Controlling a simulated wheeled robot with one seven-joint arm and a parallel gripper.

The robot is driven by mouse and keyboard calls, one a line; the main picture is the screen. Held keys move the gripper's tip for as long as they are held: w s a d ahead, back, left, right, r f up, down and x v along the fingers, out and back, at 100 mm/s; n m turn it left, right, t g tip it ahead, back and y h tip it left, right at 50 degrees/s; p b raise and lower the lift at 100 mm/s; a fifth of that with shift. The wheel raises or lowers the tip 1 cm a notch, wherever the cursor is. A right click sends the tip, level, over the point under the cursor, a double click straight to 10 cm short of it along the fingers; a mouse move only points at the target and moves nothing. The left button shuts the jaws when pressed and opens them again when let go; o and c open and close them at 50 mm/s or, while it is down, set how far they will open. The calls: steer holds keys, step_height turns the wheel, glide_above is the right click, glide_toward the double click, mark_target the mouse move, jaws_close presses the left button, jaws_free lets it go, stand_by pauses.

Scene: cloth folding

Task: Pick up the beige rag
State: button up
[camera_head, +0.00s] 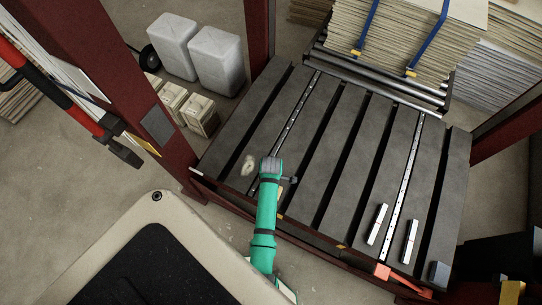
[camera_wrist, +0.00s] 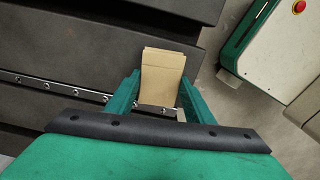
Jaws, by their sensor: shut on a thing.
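The beige rag (camera_wrist: 163,75) looks like a flat, folded rectangular piece in the wrist view. It lies between the two green fingers of my gripper (camera_wrist: 160,88), which are shut on it. The rag extends past the fingertips over the dark slotted bed. In the head view my arm reaches over the near left part of the bed, and the fingers are mostly hidden by the wrist. A small pale beige patch (camera_head: 248,165) shows just left of the wrist there; I cannot tell what it is.
The dark slotted bed (camera_head: 345,130) is mostly clear. Two small pale blocks (camera_head: 378,224) and a dark grey block (camera_head: 438,274) sit at its right. Red-brown posts (camera_head: 130,100) frame it. White canisters (camera_head: 214,60) and strapped sheet stacks (camera_head: 410,40) stand behind.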

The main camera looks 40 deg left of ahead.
steer(key=shift+r, duration=0.4)
step_height(320, 180, up, 2)
steer(key=shift+s+r, duration=0.1)
steer(key=shift+r, duration=0.1)
steer(key=s+d+r, duration=0.2)
steer(key=s+r, duration=0.2)
steer(key=s, duration=0.2)
steer(key=s+d+r, duration=0.3)
steer(key=s+r, duration=0.2)
steer(key=s, duration=0.1)
steer(key=shift+s+d+r, duration=0.3)
steer(key=shift+d, duration=0.05)
